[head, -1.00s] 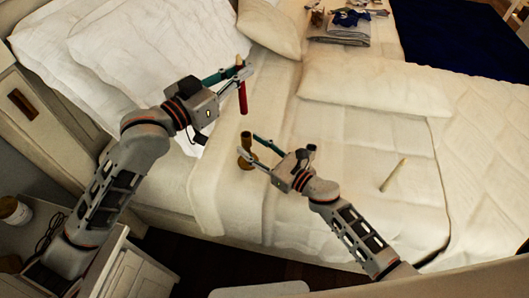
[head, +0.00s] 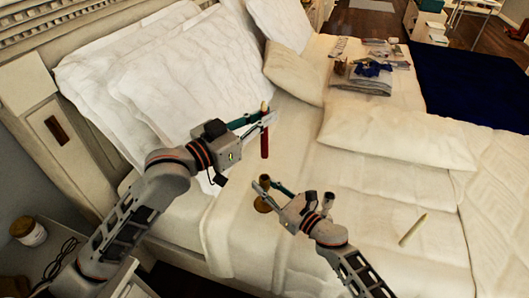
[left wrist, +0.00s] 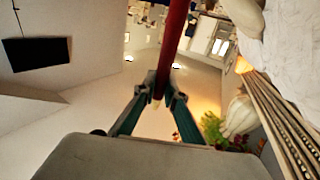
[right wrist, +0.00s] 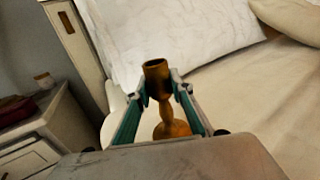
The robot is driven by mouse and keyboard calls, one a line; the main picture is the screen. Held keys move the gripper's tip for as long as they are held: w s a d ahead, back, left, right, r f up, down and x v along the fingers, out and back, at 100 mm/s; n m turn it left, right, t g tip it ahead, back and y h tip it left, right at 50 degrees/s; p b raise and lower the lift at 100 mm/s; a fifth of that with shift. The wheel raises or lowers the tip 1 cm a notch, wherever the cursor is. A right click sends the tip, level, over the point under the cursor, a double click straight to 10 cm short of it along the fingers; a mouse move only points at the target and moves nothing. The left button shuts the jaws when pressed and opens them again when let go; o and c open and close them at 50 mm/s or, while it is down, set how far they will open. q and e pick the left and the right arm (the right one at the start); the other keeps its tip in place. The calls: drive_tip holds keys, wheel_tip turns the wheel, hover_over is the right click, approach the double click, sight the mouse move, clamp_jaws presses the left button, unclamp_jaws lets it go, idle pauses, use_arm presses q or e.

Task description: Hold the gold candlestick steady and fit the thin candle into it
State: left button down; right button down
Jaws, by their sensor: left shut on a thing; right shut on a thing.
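My left gripper (head: 266,119) is shut on a red candle (head: 264,144), whose red part hangs down below the fingers and whose pale end sticks up above them. The red candle also crosses between the fingertips in the left wrist view (left wrist: 177,42). My right gripper (head: 265,190) is shut on the stem of the gold candlestick (right wrist: 168,118), which stands upright with its cup facing up. In the head view the candlestick (head: 263,205) shows just below the candle's lower end, with a small gap between. I cannot tell whether its base touches the bed.
A cream tapered candle (head: 412,229) lies on the bed to the right. White pillows (head: 170,85) are behind the left gripper. Folded laundry (head: 362,78) lies at the far side. A nightstand with a jar (head: 28,231) stands at the left.

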sight(263, 157)
use_arm(q)
drive_tip(key=shift+d+f, duration=0.1)
wheel_tip(263, 157, down, 12)
drive_tip(key=n+t+y, duration=0.2)
drive_tip(key=y, duration=0.1)
drive_tip(key=shift+s+f, duration=0.1)
drive_tip(key=shift+f, duration=0.05)
idle(0.3)
drive_tip(key=shift+f, duration=0.1)
drive_tip(key=c, duration=2.1)
unclamp_jaws()
drive_tip(key=shift+f, duration=0.1)
